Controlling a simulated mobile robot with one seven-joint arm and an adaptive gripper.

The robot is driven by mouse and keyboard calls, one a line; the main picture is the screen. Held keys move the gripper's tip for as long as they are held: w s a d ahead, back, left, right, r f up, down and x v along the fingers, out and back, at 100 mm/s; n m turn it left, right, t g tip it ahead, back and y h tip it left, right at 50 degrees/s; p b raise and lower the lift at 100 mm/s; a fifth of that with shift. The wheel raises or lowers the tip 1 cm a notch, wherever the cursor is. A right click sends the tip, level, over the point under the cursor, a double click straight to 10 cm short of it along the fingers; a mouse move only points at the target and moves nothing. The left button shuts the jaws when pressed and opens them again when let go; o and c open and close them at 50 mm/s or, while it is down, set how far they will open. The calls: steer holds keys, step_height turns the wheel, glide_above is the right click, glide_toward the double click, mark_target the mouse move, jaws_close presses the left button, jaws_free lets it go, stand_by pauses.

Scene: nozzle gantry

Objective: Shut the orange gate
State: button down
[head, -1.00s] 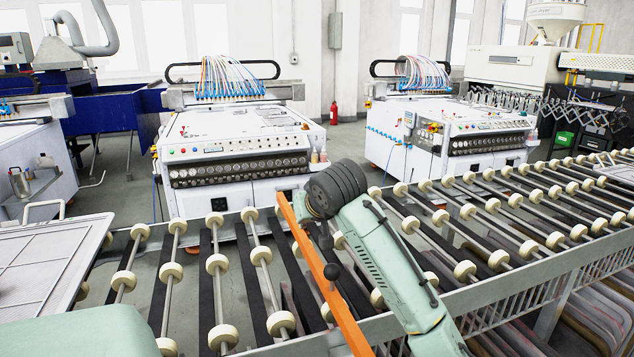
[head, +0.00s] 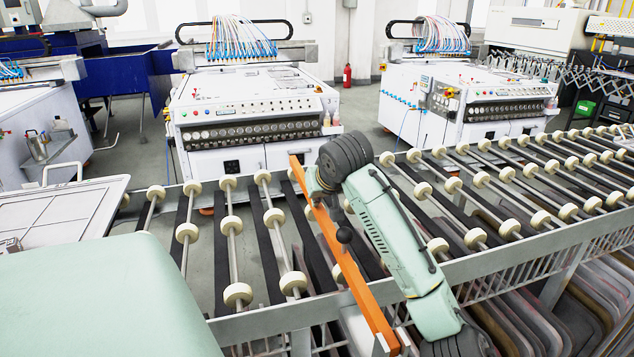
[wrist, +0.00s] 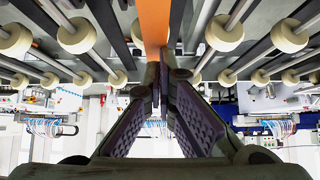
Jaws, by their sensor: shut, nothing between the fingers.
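The orange gate (head: 330,235) is a long bar slanting over the roller conveyor in the head view. Its near end is by the conveyor's front rail, and its far end points toward the white machines. A black ball knob (head: 344,235) shows on or beside the bar. My arm reaches over the conveyor just right of the gate, and its wrist hides part of the far end. In the wrist view my gripper (wrist: 164,68) is shut and empty, its fingertips close to the orange bar (wrist: 153,22). I cannot tell whether they touch it.
The roller conveyor (head: 238,294) with cream wheels runs across the view, with a metal front rail (head: 535,240). White machines (head: 250,115) stand behind it. A pale tray-like panel (head: 60,215) lies at left. Open floor shows between the machines.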

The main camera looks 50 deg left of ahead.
steer(key=v, duration=1.2)
